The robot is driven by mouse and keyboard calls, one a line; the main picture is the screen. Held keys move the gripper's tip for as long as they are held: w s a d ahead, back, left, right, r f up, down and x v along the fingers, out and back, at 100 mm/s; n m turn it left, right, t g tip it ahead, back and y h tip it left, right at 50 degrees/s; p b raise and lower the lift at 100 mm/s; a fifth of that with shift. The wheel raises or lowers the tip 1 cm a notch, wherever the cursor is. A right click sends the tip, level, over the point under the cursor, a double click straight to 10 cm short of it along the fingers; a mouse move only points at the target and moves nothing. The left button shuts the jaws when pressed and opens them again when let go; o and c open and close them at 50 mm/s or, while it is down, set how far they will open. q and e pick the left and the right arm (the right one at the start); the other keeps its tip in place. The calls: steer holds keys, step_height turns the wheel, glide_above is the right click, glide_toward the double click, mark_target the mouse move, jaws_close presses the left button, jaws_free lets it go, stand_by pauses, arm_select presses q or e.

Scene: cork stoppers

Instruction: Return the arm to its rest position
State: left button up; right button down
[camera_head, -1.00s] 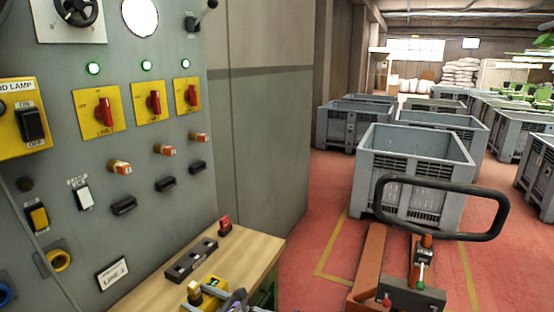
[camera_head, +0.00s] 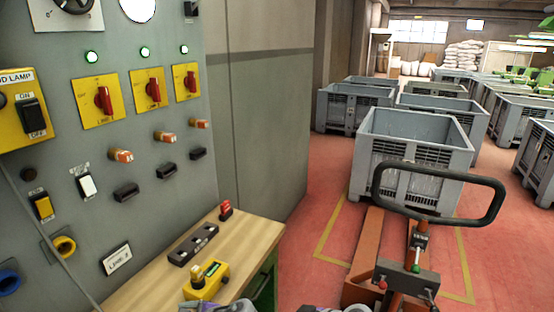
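Only small grey and purplish parts of my own arms show at the bottom edge of the head view, in front of the wooden bench and the floor. I cannot make out fingertips of either gripper there. A yellow box with a knob and a green window (camera_head: 207,281) lies on the bench top (camera_head: 150,290). The grey control panel (camera_head: 70,150) stands on the left, with red rotary switches on yellow plates (camera_head: 104,101) under green lamps.
A dark switch strip (camera_head: 193,244) and a small red block (camera_head: 225,210) lie on the bench. A pallet truck with a black loop handle (camera_head: 440,218) stands on the right, before a grey crate (camera_head: 410,165). Red floor (camera_head: 315,220) lies open between bench and truck.

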arm_select(q)
steer(key=s+n+h, duration=0.1)
steer(key=s, duration=0.1)
steer(key=s+n+h, duration=0.1)
steer(key=s, duration=0.1)
steer(key=s+n+h+p, duration=0.1)
steer(key=s+n, duration=0.1)
steer(key=shift+s+a+g, duration=0.25)
steer(key=shift+a+g, duration=0.05)
steer(key=shift+a, duration=0.1)
steer(key=s+d+n+h+p, duration=0.1)
steer(key=s+d+n+h, duration=0.2)
steer(key=s+n, duration=0.3)
steer(key=s+d+f+n+t+h+p, duration=0.1)
steer(key=s+d+n+h, duration=0.1)
steer(key=s+n, duration=0.3)
steer(key=shift+s+d+f+n+h, duration=0.15)
steer(key=shift+s+d+n+h, duration=0.25)
steer(key=shift+s+h, duration=0.4)
arm_select(e)
steer(key=s+d+m+h, duration=0.9)
steer(key=s+d, duration=0.8)
steer(key=s, duration=0.3)
steer(key=shift+s+d+h, duration=0.2)
steer(key=shift+d+h, duration=0.15)
steer(key=shift+h, duration=0.35)
arm_select(q)
steer(key=shift+w, duration=0.1)
